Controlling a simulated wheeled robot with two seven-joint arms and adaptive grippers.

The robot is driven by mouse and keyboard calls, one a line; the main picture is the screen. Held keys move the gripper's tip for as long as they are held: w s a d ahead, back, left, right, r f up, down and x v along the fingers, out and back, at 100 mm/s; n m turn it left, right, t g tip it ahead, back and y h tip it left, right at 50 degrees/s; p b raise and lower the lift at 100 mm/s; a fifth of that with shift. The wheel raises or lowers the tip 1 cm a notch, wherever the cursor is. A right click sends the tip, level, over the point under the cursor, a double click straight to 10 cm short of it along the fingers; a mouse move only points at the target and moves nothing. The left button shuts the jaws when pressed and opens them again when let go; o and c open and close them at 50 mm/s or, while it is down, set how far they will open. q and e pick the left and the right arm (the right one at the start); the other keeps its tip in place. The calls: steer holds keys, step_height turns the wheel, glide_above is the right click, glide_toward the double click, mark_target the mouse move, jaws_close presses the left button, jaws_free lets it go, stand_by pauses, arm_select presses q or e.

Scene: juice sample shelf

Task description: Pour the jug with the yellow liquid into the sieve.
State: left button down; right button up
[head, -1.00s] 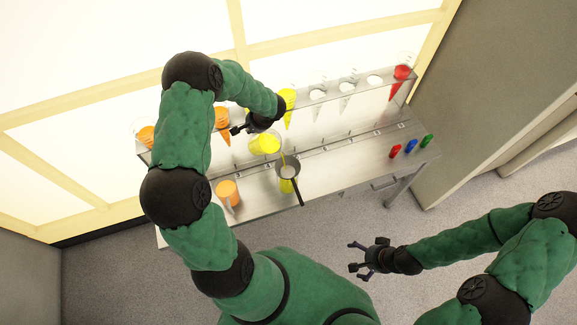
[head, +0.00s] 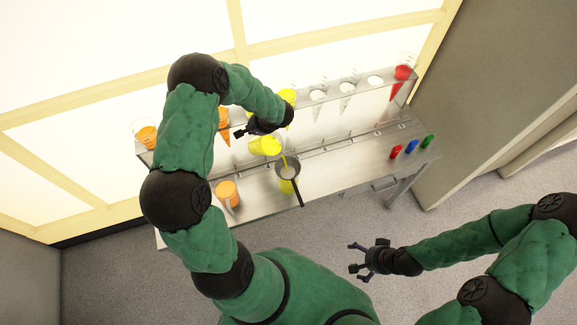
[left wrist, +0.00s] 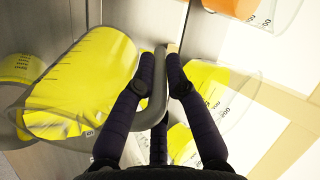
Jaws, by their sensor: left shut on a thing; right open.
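The jug with yellow liquid (head: 265,146) is tilted above the bench, and a yellow stream runs from its lip down into the sieve. My left gripper (left wrist: 160,88) is shut on the jug's handle; the tilted jug also shows in the left wrist view (left wrist: 85,80). The sieve (head: 288,168) is a dark round strainer with a black handle pointing toward me. It sits over a vessel with yellow liquid (head: 286,187). My right gripper (head: 370,260) is open and empty, above the floor in front of the bench.
A jug with orange liquid (head: 227,194) stands left of the sieve. A raised rack (head: 330,100) behind holds several cones, some orange, yellow, clear and red (head: 402,74). Red (head: 396,151), blue (head: 411,146) and green (head: 427,141) items lie at the right. The bench (head: 340,170) between is clear.

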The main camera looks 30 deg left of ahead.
arm_select(q)
steer(key=shift+s+a+r, duration=0.1)
steer(key=shift+s+r, duration=0.1)
steer(key=shift+s, duration=0.1)
steer(key=shift+w+d, duration=0.2)
steer(key=shift+w, duration=0.05)
steer(key=shift+s+a+y, duration=0.1)
steer(key=shift+s+y, duration=0.15)
steer(key=shift+y, duration=0.05)
steer(key=shift+w+d, duration=0.2)
steer(key=shift+w, duration=0.05)
steer(key=shift+s, duration=0.1)
arm_select(e)
steer(key=shift+s, duration=0.15)
arm_select(q)
steer(key=shift+s, duration=0.15)
arm_select(e)
steer(key=shift+s, duration=0.1)
arm_select(q)
steer(key=shift+w+d, duration=0.1)
steer(key=shift+w, duration=0.1)
arm_select(e)
steer(key=shift+w+f, duration=0.1)
steer(key=shift+w, duration=0.1)
arm_select(q)
steer(key=shift+s+r, duration=0.1)
steer(key=shift+s, duration=0.1)
arm_select(e)
steer(key=shift+s, duration=0.2)
